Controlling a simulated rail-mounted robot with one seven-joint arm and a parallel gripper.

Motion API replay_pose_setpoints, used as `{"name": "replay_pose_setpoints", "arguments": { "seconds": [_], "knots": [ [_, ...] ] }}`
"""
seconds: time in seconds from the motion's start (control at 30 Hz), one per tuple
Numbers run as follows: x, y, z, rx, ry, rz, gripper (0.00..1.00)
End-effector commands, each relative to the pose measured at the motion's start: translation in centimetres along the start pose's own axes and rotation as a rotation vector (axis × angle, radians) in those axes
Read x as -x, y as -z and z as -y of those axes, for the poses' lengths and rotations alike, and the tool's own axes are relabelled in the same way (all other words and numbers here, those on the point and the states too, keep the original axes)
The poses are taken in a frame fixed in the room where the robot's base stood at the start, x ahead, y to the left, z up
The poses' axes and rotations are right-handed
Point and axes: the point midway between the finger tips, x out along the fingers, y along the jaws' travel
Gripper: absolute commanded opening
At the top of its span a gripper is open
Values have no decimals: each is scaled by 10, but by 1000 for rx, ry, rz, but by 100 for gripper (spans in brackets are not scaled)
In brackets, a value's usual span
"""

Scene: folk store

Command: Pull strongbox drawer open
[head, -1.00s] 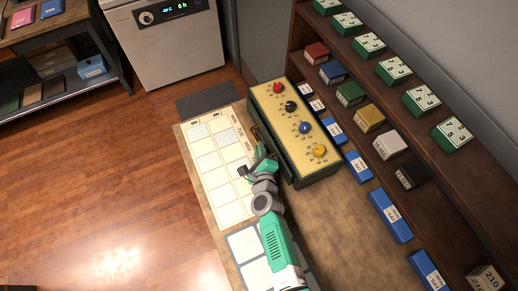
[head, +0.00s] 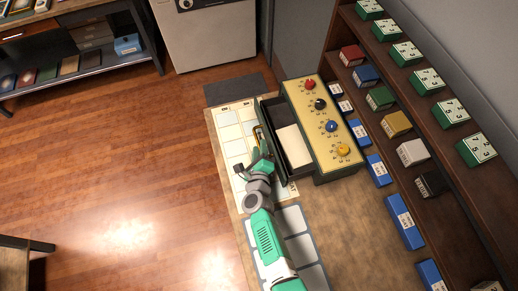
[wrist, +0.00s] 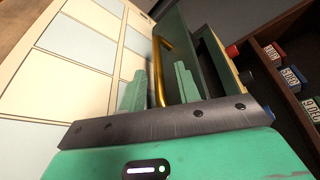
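The strongbox (head: 318,118) is a dark green box with a yellow top and red, black, blue and yellow knobs. In the head view its drawer (head: 287,128) sticks out to the left, and a pale flat item lies inside. My gripper (head: 256,167) is at the drawer's front. In the wrist view the brass handle (wrist: 159,75) stands between the two green fingers of my gripper (wrist: 160,85), with gaps visible on both sides, so the fingers look partly open around it. The dark green drawer front also shows there (wrist: 190,55).
The strongbox stands on a counter (head: 345,225) with a pale gridded mat (head: 232,125) on its left. A shelf unit (head: 455,185) with several coloured boxes runs along the right. Open wooden floor (head: 120,180) lies to the left.

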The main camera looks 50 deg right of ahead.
Motion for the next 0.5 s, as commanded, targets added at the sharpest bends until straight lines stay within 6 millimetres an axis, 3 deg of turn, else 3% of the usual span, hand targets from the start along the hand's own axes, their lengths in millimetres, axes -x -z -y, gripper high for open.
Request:
{"name": "replay_pose_setpoints", "arguments": {
  "seconds": [0.17,0.5],
  "knots": [
    [3,-1,1,0,-1,0,33],
    [66,-2,3,2,-2,2,33]
  ]
}}
